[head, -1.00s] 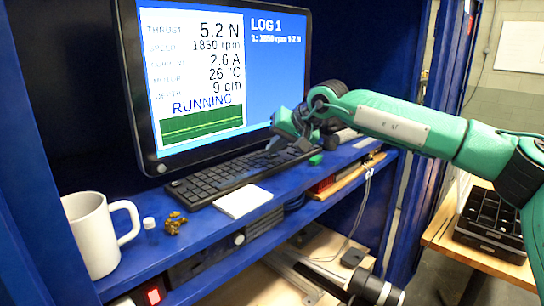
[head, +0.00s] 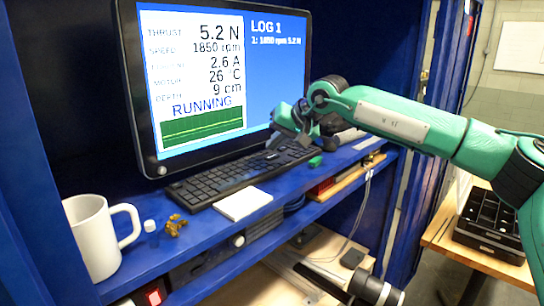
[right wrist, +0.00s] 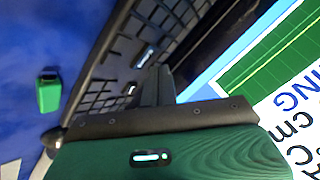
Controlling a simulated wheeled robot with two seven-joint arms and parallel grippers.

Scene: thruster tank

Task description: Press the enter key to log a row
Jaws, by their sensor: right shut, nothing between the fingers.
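The black keyboard (head: 215,185) lies on the blue shelf in front of the monitor (head: 205,85). The screen reads RUNNING, with LOG 1 and one row, "1: 1850 rpm 5.2 N". My right gripper (head: 274,141) is shut and empty at the keyboard's far right end, fingers pointing down. In the right wrist view its fingers (right wrist: 155,88) stand over or at the keyboard (right wrist: 150,35). The enter key is not discernible, and I cannot tell whether the fingertips touch a key. My left gripper is not in view.
A white pad (head: 243,204) lies before the keyboard. A white mug (head: 95,235), a small capped vial (head: 151,229) and a brass part (head: 176,225) stand at the left front.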

